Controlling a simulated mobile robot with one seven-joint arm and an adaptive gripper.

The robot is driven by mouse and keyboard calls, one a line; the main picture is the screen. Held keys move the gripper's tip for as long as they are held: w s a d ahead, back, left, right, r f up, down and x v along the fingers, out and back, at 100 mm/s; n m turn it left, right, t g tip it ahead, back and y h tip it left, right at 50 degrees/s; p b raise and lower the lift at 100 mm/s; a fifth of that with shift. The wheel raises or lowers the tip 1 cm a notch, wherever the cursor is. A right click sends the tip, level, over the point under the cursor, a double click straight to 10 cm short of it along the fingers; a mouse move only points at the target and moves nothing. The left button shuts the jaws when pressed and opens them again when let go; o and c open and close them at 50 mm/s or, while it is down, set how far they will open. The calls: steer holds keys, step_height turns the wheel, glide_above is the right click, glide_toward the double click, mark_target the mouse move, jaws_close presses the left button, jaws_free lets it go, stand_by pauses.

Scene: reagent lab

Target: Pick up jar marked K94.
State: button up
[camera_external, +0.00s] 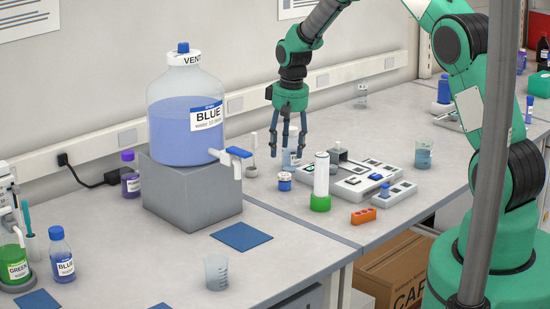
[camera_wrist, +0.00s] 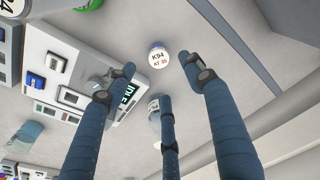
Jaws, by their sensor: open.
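The jar marked K94 (camera_wrist: 159,58) shows in the wrist view from above, with a white round lid bearing "K94" and smaller red print. In the external view, a small jar with a white top and blue side (camera_external: 284,182) stands upright on the bench, and appears to be the same one. My gripper (camera_external: 288,153) hangs above the bench near it, fingers pointing down. In the wrist view my gripper (camera_wrist: 160,75) has its fingers spread, with the jar beyond the fingertips and nothing held. The jar's sides are mostly hidden in the wrist view.
A white instrument (camera_external: 350,187) lies right of the jar. A white tube with a green base (camera_external: 321,181) stands close by. A labelled container (camera_wrist: 154,108) is partly behind a finger. An orange block (camera_external: 363,215) and a beaker (camera_external: 423,154) are farther right; a large blue carboy (camera_external: 186,110) stands left.

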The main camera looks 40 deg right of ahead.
mark_target(285, 175)
steer(key=shift+w+f, duration=0.15)
steer(key=shift+f, duration=1.15)
steer(key=shift+w+f, duration=0.15)
steer(key=shift+f, duration=1.1)
steer(key=shift+f, duration=0.1)
steer(key=shift+w+d+f, duration=0.1)
steer(key=shift+w+f, duration=0.05)
steer(key=shift+f, duration=1.1)
steer(key=shift+w+d+f, duration=0.1)
steer(key=shift+f, duration=1.15)
steer(key=c, duration=1.2)
